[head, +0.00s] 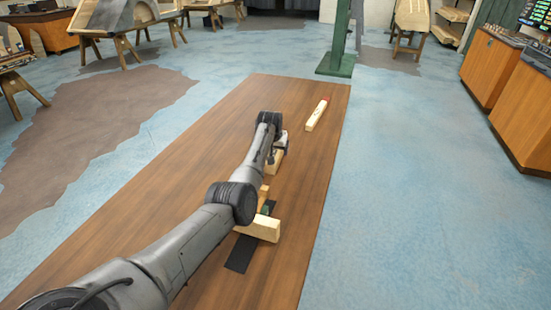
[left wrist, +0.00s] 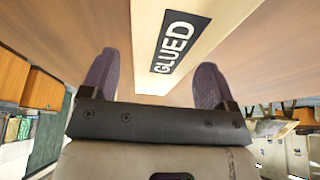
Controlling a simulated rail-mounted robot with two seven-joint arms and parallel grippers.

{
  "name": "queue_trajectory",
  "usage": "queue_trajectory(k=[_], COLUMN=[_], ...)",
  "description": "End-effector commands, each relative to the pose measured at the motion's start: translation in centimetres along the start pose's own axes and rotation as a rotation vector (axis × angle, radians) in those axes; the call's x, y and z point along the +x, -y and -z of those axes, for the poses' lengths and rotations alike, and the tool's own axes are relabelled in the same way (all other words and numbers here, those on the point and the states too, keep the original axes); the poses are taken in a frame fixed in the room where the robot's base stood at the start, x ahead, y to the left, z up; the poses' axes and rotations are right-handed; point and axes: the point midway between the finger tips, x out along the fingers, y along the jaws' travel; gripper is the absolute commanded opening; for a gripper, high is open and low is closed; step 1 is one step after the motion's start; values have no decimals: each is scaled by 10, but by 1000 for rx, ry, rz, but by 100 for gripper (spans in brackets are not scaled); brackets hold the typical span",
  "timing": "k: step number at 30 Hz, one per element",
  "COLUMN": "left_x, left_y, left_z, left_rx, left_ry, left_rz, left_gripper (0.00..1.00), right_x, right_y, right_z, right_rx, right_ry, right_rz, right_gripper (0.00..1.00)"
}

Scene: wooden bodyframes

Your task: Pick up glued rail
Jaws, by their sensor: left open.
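The glued rail (left wrist: 202,42) is a pale wooden bar with a black label reading GLUED. In the left wrist view it runs from the top edge down to the space between my left gripper's fingers (left wrist: 156,78), which are apart. I cannot tell whether either finger touches it. In the head view a pale wooden piece (head: 273,165), seemingly this rail, lies on the brown wooden surface, partly hidden by my left gripper (head: 281,146) and arm. My right gripper is not in view.
A pale bar with a red end (head: 317,115) lies farther back on the brown surface (head: 215,165). Nearer, a pale block (head: 259,228) lies across a black strip (head: 240,252), with a small green part beside it. A green post (head: 339,35) stands beyond.

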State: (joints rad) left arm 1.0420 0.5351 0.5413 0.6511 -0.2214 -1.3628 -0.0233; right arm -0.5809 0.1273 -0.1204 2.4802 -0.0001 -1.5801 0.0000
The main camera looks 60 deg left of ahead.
Motion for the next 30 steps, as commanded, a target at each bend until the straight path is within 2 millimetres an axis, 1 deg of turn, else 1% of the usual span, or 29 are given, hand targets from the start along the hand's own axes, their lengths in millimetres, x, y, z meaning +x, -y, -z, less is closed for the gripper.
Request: queue_trajectory(k=[1, 4, 15, 30], left_x=[6, 12, 14, 14], left_y=[0, 0, -1, 0], left_z=[-1, -1, 0, 0], left_rx=[-1, 0, 1, 1], left_ry=[1, 1, 0, 0], left_rz=[-1, -1, -1, -1], left_gripper=[81, 81, 81, 33], right_x=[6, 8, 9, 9], right_y=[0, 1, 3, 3], right_z=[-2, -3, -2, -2], right_rx=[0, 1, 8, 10], right_ry=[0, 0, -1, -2], right_rz=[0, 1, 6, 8], right_gripper=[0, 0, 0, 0])
